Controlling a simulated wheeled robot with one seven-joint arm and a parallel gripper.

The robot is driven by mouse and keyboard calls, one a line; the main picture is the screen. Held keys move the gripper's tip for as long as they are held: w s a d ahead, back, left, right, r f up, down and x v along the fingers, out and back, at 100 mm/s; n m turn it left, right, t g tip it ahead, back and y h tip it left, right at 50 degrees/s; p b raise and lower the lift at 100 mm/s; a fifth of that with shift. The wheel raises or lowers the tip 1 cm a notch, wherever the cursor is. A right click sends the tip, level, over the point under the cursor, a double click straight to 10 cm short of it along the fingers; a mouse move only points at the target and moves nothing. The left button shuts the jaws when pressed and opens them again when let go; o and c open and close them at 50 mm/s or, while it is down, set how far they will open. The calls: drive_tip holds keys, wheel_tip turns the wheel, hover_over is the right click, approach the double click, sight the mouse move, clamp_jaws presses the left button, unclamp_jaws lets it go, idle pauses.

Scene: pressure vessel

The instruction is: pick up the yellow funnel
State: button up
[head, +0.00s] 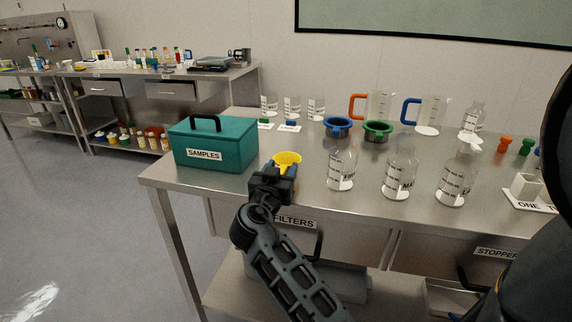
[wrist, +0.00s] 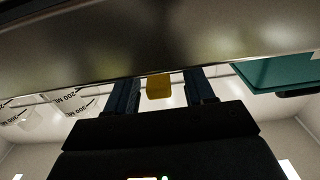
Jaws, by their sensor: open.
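The yellow funnel (head: 288,158) is at the front of the steel table, just right of the teal samples box. Its wide rim shows in the head view; its lower part is hidden behind my gripper. My gripper (head: 279,175) is right in front of the funnel in that view. In the wrist view, which is upside down, a yellow piece of the funnel (wrist: 159,87) shows between the two dark fingers of my gripper (wrist: 161,92). The fingers are open, with a gap on each side of it. I cannot tell how deep the funnel sits between them.
The samples box (head: 232,150) is close on the left. Several clear flasks, one of them here (head: 342,168), stand to the right. The steel table (head: 265,215) has a bare front edge.

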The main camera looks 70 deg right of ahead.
drive_tip(key=shift+c, duration=0.4)
clamp_jaws()
